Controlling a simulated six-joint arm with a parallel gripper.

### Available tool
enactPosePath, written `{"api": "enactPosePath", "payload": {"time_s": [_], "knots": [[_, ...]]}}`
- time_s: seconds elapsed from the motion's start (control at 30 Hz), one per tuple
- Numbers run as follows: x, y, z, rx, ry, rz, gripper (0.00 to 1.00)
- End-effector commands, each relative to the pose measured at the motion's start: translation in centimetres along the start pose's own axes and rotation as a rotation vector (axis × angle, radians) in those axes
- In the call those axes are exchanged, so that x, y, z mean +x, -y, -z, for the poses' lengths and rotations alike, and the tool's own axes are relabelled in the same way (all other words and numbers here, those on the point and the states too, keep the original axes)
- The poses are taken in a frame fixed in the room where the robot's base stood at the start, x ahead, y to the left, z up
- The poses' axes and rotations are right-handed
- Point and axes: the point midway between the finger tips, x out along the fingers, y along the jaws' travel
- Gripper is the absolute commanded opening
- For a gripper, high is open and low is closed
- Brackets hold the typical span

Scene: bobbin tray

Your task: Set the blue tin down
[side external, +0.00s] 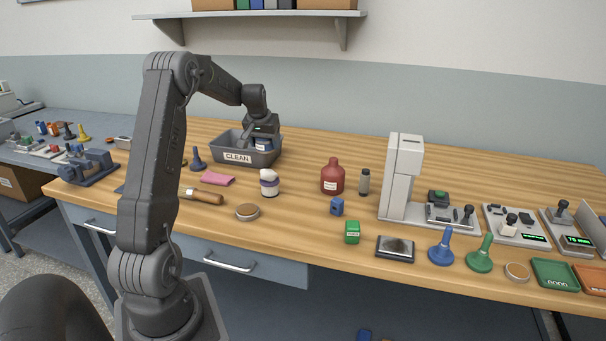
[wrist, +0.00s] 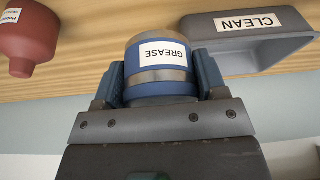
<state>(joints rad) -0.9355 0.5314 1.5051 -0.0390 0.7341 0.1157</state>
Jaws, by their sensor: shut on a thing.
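The blue tin (wrist: 158,66), labelled GREASE, is held between the two fingers of my gripper (wrist: 160,85) in the wrist view. In the side view my gripper (side external: 262,138) is at the grey CLEAN bin (side external: 262,160), with the blue tin (side external: 263,145) showing below it. The tin's underside is hidden.
A red bottle (side external: 333,177) also shows in the wrist view (wrist: 28,38). A white jar (side external: 269,183), a pink cloth (side external: 217,179) and a dark cone-shaped piece (side external: 197,159) stand near the bin. The wooden bench (side external: 310,150) is clear right of the bin.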

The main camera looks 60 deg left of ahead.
Motion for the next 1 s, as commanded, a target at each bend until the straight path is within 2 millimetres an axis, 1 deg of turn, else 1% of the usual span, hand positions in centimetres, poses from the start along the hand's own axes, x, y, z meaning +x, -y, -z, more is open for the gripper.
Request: {"api": "enactPosePath", "payload": {"time_s": [0.03,0.1,0.2,0.33,0.43,0.57,0.8,0.9,1.0], "knots": [[0.9,0.3,1.3,0.022,-0.002,-0.011,0.32],[1.7,0.6,2.7,0.054,-0.007,-0.026,0.32],[2.6,0.9,4.1,0.089,-0.013,-0.043,0.32],[3.2,1.1,5.1,0.117,-0.019,-0.056,0.32],[3.9,0.5,5.4,0.127,-0.021,-0.06,0.32],[5.5,-1.7,5.7,0.131,-0.019,-0.062,0.32],[9.1,-6.6,6.4,0.13,-0.02,-0.061,0.32],[10.3,-8.2,6.7,0.129,-0.022,-0.06,0.32],[11.0,-9.2,6.9,0.128,-0.023,-0.059,0.32]]}}
